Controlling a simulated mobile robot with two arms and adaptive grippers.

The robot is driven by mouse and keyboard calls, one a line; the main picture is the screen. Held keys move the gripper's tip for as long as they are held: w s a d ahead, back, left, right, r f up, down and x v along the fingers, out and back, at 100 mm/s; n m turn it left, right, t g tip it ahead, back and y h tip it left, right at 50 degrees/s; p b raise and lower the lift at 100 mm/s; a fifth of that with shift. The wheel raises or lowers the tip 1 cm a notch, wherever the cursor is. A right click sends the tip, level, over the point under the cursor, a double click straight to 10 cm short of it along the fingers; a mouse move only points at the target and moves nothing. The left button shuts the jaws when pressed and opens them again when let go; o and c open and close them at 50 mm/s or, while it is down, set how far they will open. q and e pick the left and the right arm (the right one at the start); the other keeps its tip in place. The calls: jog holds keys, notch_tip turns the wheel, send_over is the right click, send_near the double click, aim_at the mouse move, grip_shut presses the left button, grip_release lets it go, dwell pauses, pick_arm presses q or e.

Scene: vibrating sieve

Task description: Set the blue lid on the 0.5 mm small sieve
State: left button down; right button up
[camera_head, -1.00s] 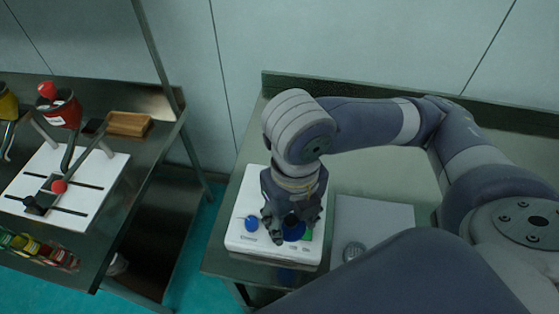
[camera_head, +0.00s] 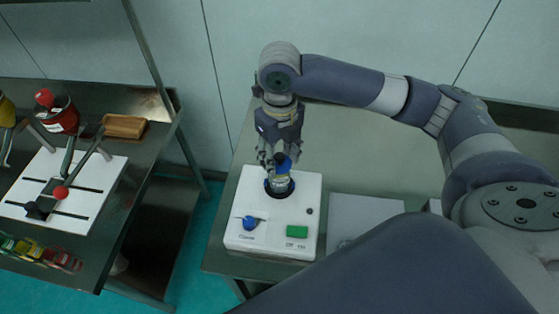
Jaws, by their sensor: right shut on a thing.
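My right gripper (camera_head: 275,160) points down over the white shaker machine (camera_head: 237,205). It is shut on the small blue lid (camera_head: 283,160), which shows partly between its fingers. Just below the lid, a small pale round sieve stack (camera_head: 280,184) stands upright in the dark blue ring at the back of the machine. The lid and the top of the stack are very close; I cannot tell whether they touch. The 0.5 mm label cannot be read. My left gripper is not in view.
The machine's front has a blue knob (camera_head: 250,222) and a green button (camera_head: 297,232). A grey plate (camera_head: 360,212) lies to its right, partly behind my arm. A left table (camera_head: 80,238) holds a white board, red and yellow cups and a wooden tray (camera_head: 125,127).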

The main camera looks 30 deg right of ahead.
aim_at(280, 165)
notch_tip(280, 165, down, 3)
jog(key=shift+r+p, duration=0.1)
jog(key=shift+p, duration=0.55)
jog(key=shift+f, duration=0.4)
jog(key=o, duration=1.1)
jog(key=shift+c, duration=0.2)
notch_tip(280, 165, up, 11)
jog(key=shift+b, duration=1.25)
jog(key=shift+r, duration=0.55)
